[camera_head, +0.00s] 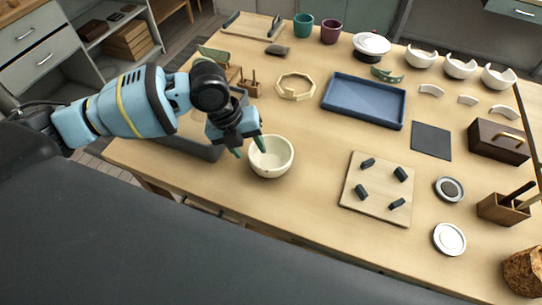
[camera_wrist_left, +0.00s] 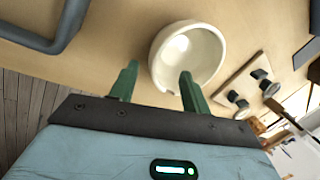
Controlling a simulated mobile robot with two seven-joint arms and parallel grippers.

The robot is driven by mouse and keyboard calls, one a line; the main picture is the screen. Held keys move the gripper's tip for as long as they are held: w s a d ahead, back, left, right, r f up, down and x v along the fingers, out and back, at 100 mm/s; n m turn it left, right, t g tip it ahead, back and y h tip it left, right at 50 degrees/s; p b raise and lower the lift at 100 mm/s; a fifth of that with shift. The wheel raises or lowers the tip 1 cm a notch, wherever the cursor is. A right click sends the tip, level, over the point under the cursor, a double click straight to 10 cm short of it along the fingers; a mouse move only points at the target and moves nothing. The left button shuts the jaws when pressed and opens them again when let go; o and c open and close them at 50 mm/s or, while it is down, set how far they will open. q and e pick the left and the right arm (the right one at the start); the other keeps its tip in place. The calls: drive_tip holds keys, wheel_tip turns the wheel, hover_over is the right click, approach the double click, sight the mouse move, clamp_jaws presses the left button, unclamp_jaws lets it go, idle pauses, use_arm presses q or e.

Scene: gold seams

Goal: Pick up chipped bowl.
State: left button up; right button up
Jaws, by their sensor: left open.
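A cream bowl (camera_head: 271,157) stands upright on the wooden table near its front edge. It also shows in the left wrist view (camera_wrist_left: 188,56), empty inside; I cannot make out its chip for certain. My left gripper (camera_head: 250,147) is open, with green fingers, at the bowl's left rim. In the left wrist view the gripper (camera_wrist_left: 158,82) has one finger overlapping the bowl's near side and the other to the left of it. I cannot tell whether either finger touches the bowl. Several other white bowls (camera_head: 460,67) with broken rims stand at the back right.
A grey tray (camera_head: 205,150) lies left of the bowl, under my left arm. A wooden board with dark pegs (camera_head: 378,205) is to the right. Behind are a blue tray (camera_head: 364,119) and an octagonal wooden ring (camera_head: 296,97). Bare table lies between bowl and board.

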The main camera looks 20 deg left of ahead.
sight(252, 153)
use_arm(q)
drive_tip(key=shift+w+f, duration=0.1)
drive_tip(key=shift+f, duration=0.1)
drive_tip(key=x, duration=0.5)
drive_tip(key=shift+w+a, duration=0.15)
drive_tip(key=shift+a, duration=0.2)
use_arm(e)
drive_tip(key=shift+w+a+r, duration=0.1)
drive_tip(key=shift+w+r, duration=0.2)
drive_tip(key=shift+w, duration=0.25)
use_arm(q)
drive_tip(key=c, duration=1)
use_arm(e)
drive_tip(key=shift+f, duration=0.1)
use_arm(q)
drive_tip(key=shift+r, duration=0.15)
